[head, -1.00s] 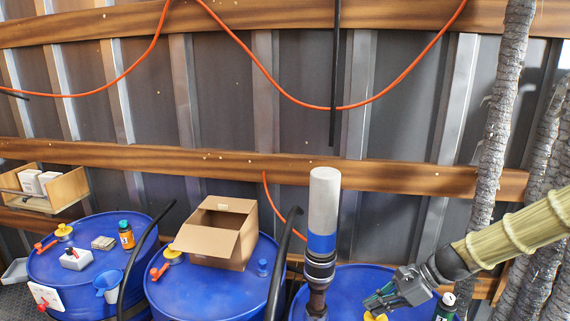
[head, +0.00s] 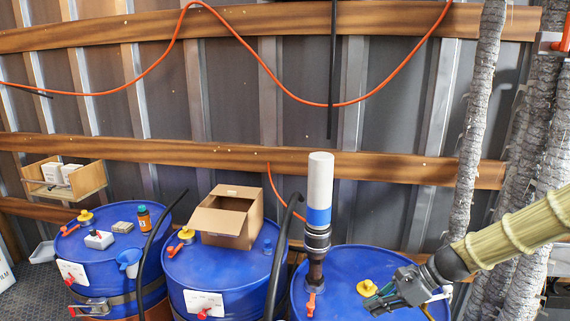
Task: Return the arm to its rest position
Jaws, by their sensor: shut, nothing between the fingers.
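My gripper (head: 383,300) is at the lower right in the head view, at the end of my arm in its tan ribbed sleeve. Its fingers point left and down over the top of the right blue drum (head: 345,275). It is shut and holds nothing. A yellow cap (head: 367,287) on the drum lies just behind the fingers. I cannot tell whether the fingers touch the drum. My gripper partly hides the right side of the drum top.
A grey and blue cylinder (head: 319,190) stands upright left of my gripper. An open cardboard box (head: 228,217) sits on the middle drum (head: 205,265). The left drum (head: 100,245) carries bottles and small items. Grey wrapped pipes (head: 478,120) rise behind my arm.

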